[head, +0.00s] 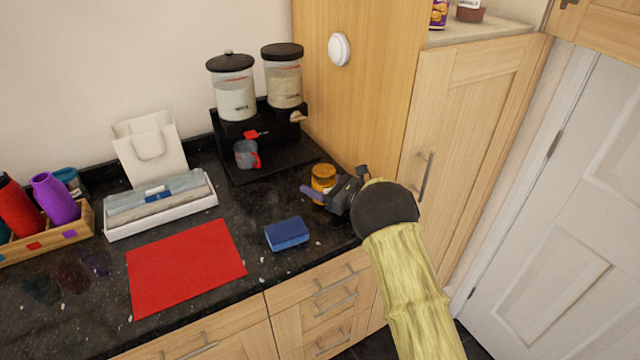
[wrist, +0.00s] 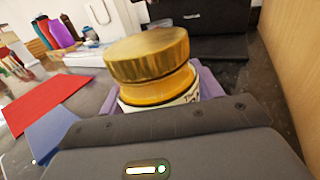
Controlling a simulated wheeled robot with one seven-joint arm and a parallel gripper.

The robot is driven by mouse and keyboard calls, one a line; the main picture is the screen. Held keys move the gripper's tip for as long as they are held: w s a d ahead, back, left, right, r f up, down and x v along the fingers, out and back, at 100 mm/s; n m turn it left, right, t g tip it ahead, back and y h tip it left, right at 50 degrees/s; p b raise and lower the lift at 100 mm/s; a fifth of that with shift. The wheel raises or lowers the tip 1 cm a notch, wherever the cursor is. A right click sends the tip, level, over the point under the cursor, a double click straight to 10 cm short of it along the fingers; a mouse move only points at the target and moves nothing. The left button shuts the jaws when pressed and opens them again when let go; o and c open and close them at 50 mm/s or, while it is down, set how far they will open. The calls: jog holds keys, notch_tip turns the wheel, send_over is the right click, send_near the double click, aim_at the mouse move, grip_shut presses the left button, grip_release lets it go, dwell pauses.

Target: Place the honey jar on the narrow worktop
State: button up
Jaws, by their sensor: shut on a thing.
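The honey jar (head: 322,178), amber with a yellow-gold lid, is at the right end of the dark speckled worktop in the head view. It fills the middle of the wrist view (wrist: 150,62), upright or slightly tilted, with a pale label partly showing. My gripper (head: 326,193) is shut on the jar, its purple fingers on either side of it. The jar's lower part is hidden by my gripper, so I cannot tell whether it touches the worktop (head: 190,305). A narrow surface (head: 480,32) shows above the cupboard at the upper right, with items on it.
A blue sponge-like block (head: 287,234) and a red mat (head: 185,267) lie left of my gripper. Two dispensers (head: 235,95) on a black stand and a grey cup (head: 246,154) are behind. A tall wooden panel (head: 365,100) and cupboard door (head: 465,130) bound the right side.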

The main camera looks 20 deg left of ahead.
jog(key=shift+w+d+f, duration=0.15)
jog(key=shift+f, duration=0.2)
jog(key=shift+f, duration=0.1)
jog(key=o, duration=1.5)
jog(key=shift+d, duration=0.1)
jog(key=b+v, duration=0.1)
jog(key=v, duration=0.6)
jog(key=shift+d, duration=0.15)
